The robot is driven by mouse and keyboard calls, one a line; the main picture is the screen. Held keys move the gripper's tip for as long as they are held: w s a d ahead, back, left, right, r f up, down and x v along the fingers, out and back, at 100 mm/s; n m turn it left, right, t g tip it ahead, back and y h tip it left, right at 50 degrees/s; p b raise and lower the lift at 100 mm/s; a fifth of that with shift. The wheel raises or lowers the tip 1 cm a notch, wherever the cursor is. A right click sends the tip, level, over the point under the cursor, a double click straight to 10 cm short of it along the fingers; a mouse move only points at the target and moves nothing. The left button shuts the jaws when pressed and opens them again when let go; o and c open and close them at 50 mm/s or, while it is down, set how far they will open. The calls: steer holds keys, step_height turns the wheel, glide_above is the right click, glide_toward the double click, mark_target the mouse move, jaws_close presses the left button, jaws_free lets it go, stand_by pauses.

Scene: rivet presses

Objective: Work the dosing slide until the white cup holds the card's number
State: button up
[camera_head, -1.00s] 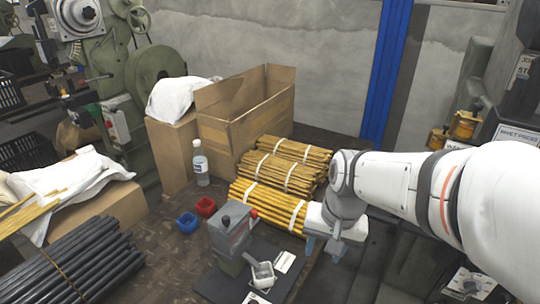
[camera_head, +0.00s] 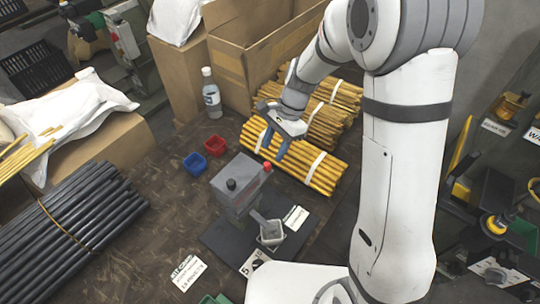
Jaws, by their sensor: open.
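A white card (camera_head: 251,264) with what looks like a 5 lies at the plate's front edge. My gripper (camera_head: 273,146) is open and empty, above the yellow rod bundles, behind and right of the dosing unit.
A blue bin (camera_head: 194,163) and a red bin (camera_head: 215,146) stand behind the unit, near a water bottle (camera_head: 211,94). Black rods (camera_head: 68,232) lie left, a cardboard box (camera_head: 262,45) stands behind. A printed label (camera_head: 188,271) lies in front. Bare tabletop lies left of the unit.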

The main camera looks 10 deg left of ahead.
mark_target(267, 165)
steer(key=shift+x, duration=2.65)
steer(key=shift+s, duration=0.2)
jaws_close()
